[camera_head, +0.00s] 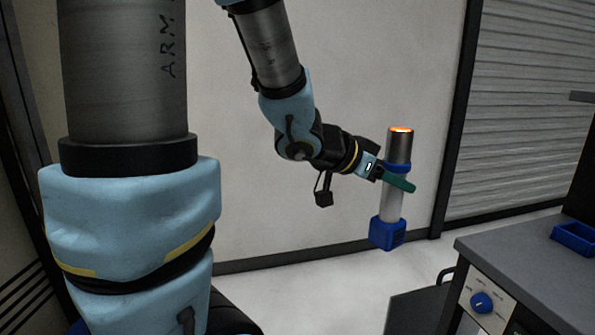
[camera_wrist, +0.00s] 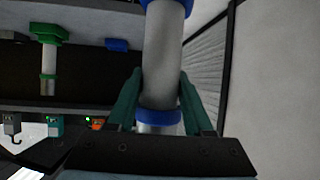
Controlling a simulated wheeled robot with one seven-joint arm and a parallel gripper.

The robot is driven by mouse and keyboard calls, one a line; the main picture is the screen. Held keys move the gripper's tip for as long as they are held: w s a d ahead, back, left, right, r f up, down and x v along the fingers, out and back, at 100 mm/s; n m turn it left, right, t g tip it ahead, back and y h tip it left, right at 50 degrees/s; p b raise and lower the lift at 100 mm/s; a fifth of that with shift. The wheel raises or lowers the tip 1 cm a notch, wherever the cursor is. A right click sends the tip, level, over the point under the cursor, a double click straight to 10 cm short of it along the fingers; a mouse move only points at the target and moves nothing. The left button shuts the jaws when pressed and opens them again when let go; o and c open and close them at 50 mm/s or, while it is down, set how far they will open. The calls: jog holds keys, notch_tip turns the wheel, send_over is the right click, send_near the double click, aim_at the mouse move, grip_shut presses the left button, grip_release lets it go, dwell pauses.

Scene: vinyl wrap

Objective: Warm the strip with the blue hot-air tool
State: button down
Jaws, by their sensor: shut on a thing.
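The blue hot-air tool (camera_head: 393,204) is in my gripper (camera_head: 397,180), held upright in the air left of the bench. Its blue block end points down, and its metal nozzle at the top glows orange. In the wrist view, the tool's grey barrel (camera_wrist: 164,60) runs between the two teal fingers of my gripper (camera_wrist: 160,80), with a blue ring low on it. The fingers are shut on the barrel. I cannot make out the strip in either view.
A grey bench (camera_head: 530,250) stands at the right, with a blue tray (camera_head: 575,237) on top and a blue knob (camera_head: 483,302) on its front panel. The wrist view shows a green-topped tool (camera_wrist: 48,55) at left. Floor and wall around the held tool look clear.

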jog(key=w+a+f+n+t+y+p, duration=0.1)
jog(key=w+a+f+n+t+y, duration=0.25)
jog(key=w+a+f, duration=0.4)
jog(key=w+a+f+n+t+y+p, duration=0.1)
jog(key=w+a+f+n+t+y, duration=0.3)
jog(key=w+f, duration=0.5)
jog(key=a+f+n+y+p, duration=0.1)
jog(key=a+f+n+y, duration=0.15)
jog(key=a+f, duration=0.4)
jog(key=a+f+n+y+p, duration=0.1)
jog(key=a+f+n, duration=0.25)
jog(key=a, duration=0.65)
jog(key=v, duration=0.4)
jog(key=shift+s+a, duration=0.15)
jog(key=shift+s, duration=0.1)
